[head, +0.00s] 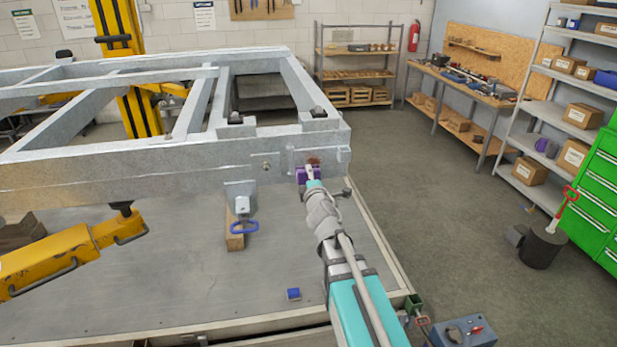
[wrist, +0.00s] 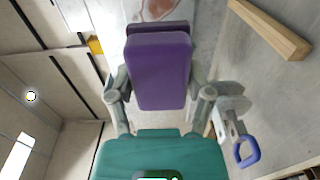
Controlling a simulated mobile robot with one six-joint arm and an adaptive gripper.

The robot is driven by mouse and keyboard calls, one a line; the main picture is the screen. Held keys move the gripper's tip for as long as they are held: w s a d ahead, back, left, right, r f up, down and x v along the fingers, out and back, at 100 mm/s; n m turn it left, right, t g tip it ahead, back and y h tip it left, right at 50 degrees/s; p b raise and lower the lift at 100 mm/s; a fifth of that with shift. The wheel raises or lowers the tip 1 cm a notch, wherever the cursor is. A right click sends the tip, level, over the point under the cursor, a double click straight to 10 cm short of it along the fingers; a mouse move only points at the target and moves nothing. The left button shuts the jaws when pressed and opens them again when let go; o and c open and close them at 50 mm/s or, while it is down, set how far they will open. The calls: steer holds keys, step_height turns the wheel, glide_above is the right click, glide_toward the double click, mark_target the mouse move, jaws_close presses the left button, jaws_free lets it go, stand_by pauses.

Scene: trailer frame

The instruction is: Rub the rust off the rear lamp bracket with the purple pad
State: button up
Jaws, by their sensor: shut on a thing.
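The trailer frame (head: 130,155) is grey metal. Near its right end, the lamp bracket (head: 292,160) is a plate on the side beam with a reddish-brown rust patch (head: 313,160). The rust also shows at the top of the wrist view (wrist: 160,8). My gripper (head: 311,175) is shut on the purple pad (wrist: 158,72), with a finger on each side of it. In the head view the pad (head: 300,175) is at the bracket, just below and left of the visible rust. The pad hides part of the bracket; I cannot tell whether they touch.
A blue-handled clamp (head: 243,210) and a wooden block (head: 235,240) are left of my gripper. A small blue block (head: 293,294) lies on the grey platform (head: 170,290). A yellow jack (head: 60,260) is at left. Floor (head: 430,200) to the right is open.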

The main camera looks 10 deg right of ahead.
steer(key=shift+s, duration=1.5)
step_height(320, 180, down, 24)
steer(key=b, duration=2.4)
steer(key=shift+f, duration=0.2)
